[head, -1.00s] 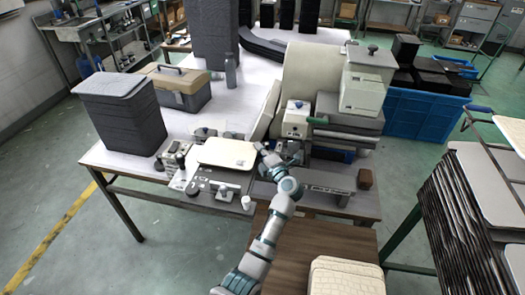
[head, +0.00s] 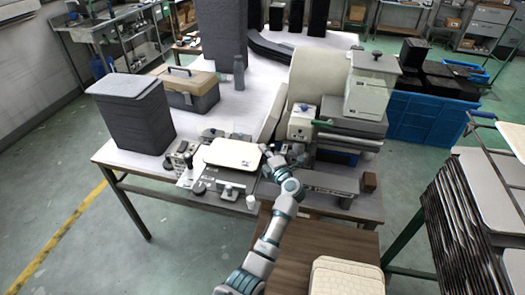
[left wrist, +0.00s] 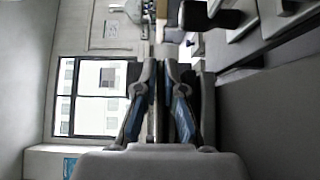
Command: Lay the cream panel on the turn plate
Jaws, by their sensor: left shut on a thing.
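The cream panel (head: 233,154) is a flat, pale, rounded rectangle over the grey fixture (head: 222,188) at the front of the white table. My left gripper (head: 268,153) is shut on its right edge. In the left wrist view, my fingers (left wrist: 158,95) close on a thin edge-on strip, which I take to be the panel. The panel covers what lies under it, so I see no clear turn plate. I cannot tell whether the panel touches the fixture or is just above it. My right gripper is not in view.
A dark grey stack (head: 132,113) and a toolbox (head: 187,91) stand left and behind. A white-and-grey machine (head: 303,122) stands close to the right of my gripper. A white cup (head: 252,202) is at the fixture's front. Several cream panels (head: 346,278) lie on the brown table.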

